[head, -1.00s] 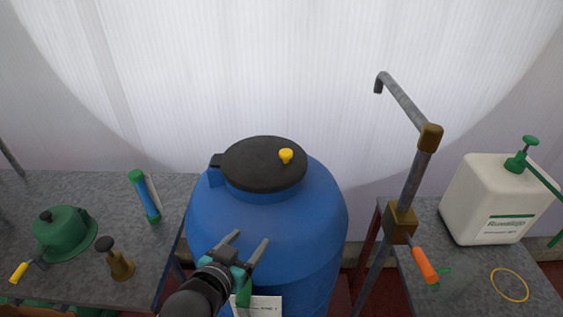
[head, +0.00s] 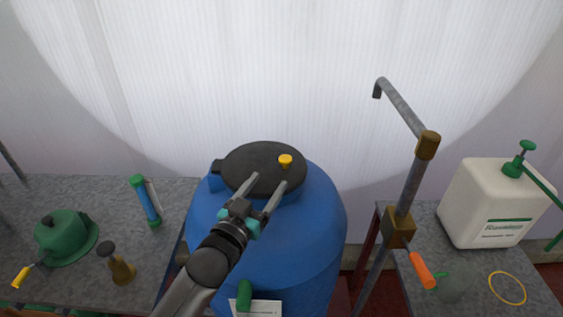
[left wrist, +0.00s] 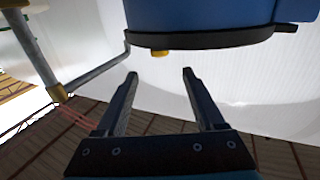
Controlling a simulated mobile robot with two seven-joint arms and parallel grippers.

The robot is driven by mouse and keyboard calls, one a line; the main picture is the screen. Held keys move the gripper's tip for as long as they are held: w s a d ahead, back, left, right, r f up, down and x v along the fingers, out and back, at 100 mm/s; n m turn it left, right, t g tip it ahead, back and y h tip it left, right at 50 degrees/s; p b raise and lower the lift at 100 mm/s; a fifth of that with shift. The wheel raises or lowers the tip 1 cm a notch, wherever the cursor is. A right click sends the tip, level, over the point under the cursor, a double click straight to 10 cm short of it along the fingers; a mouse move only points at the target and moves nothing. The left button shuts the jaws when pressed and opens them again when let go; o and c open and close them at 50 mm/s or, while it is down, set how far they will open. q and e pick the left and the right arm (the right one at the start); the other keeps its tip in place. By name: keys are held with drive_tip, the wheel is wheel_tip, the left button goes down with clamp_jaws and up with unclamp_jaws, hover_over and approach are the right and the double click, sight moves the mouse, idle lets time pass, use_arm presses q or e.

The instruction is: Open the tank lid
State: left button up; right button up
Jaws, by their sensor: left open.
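The blue tank (head: 310,230) stands in the middle of the head view. Its black lid (head: 250,165) is closed on top, with a yellow knob (head: 285,160) on the lid's right side and a hinge at its left edge. My left gripper (head: 268,182) is open and empty, its fingers pointing toward the yellow knob and overlapping the lid's front edge in the picture. In the left wrist view the lid (left wrist: 205,40) and yellow knob (left wrist: 160,53) appear beyond the open fingers (left wrist: 160,75), apart from them. My right gripper is not in view.
A pipe tap with an orange handle (head: 421,271) rises right of the tank. A white canister (head: 492,205) stands on the right table. The left table holds a green pot (head: 62,238), a brass piece (head: 121,270) and a blue-green tube (head: 147,202).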

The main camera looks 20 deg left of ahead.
sight(283, 162)
use_arm(q)
drive_tip(key=shift+w+d, duration=0.2)
drive_tip(key=shift+w, duration=1.25)
drive_tip(key=shift+w+d, duration=0.15)
drive_tip(key=shift+w, duration=1.3)
drive_tip(key=shift+w+d, duration=0.2)
drive_tip(key=shift+w, duration=1.25)
drive_tip(key=shift+c, duration=0.3)
clamp_jaws()
